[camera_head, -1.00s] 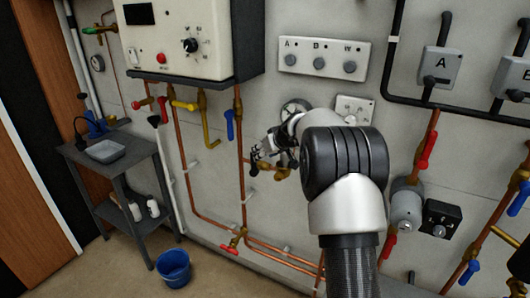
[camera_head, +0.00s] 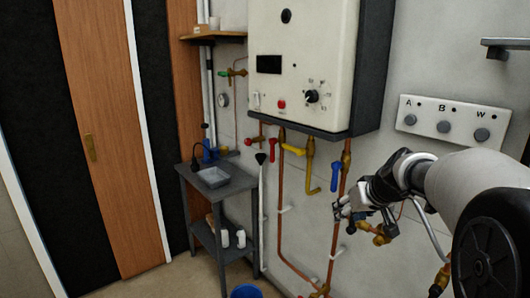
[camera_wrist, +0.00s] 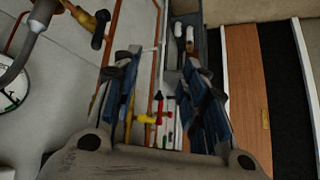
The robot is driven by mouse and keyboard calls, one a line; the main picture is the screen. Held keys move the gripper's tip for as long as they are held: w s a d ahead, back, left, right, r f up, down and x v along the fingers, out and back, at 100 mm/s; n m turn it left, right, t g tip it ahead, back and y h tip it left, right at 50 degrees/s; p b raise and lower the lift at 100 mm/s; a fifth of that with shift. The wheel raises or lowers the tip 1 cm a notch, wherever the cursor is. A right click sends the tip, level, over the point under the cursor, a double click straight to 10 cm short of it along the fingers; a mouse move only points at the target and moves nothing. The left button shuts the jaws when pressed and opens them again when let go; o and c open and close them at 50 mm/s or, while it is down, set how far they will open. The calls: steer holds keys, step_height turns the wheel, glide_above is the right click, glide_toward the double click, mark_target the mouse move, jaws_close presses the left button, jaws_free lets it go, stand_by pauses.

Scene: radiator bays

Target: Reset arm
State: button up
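My arm (camera_head: 475,195) reaches in from the right of the head view. My gripper (camera_head: 343,208) is at its end, pointing left, in front of the wall and the copper pipes below the boiler (camera_head: 300,70). In the wrist view my gripper (camera_wrist: 158,62) shows two fingers with blue pads standing apart. Nothing is held between them; pipes and valve handles show through the gap. The distance from the fingers to the pipes cannot be told.
A grey side table (camera_head: 184,180) with a tray (camera_head: 213,177) stands left of the pipes, a blue bucket (camera_head: 246,292) on the floor near it. A wooden door (camera_head: 105,130) is at left. A switch panel (camera_head: 452,122) and a bracket (camera_head: 505,45) are at right.

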steer(key=s+a+r+g, duration=0.15)
steer(key=s+a, duration=0.35)
steer(key=s, duration=0.5)
steer(key=s+a+f+g+h, duration=0.1)
steer(key=s+a+f, duration=0.1)
steer(key=s, duration=1.2)
steer(key=s+a+f+m+g, duration=0.1)
steer(key=s+f, duration=0.2)
steer(key=s, duration=1.1)
steer(key=shift+a+f+h, duration=0.4)
